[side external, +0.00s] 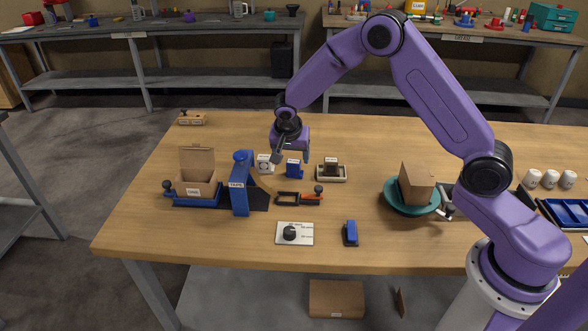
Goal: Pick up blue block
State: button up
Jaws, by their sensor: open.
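A small blue block (294,171) with a pale, marked top stands on the wooden table, between a white block-like item (265,164) and a brown block (331,167) in a cream tray. My gripper (291,156) points down above and slightly behind it in the side external view, its fingers spread and nothing seen between them. Whether the fingers touch the blue block cannot be told. A second small blue item (351,233) on a dark base lies nearer the front edge.
A black and orange clamp-like tool (299,199) lies just in front. A teal bowl (412,208) holding a brown box stands right. The table's back middle is clear.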

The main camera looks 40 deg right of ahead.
aim_at(293, 162)
jog(key=x, duration=0.5)
jog(key=shift+d, duration=0.1)
jog(key=c, duration=1.1)
jog(key=shift+o, duration=0.2)
jog(key=shift+r, duration=0.1)
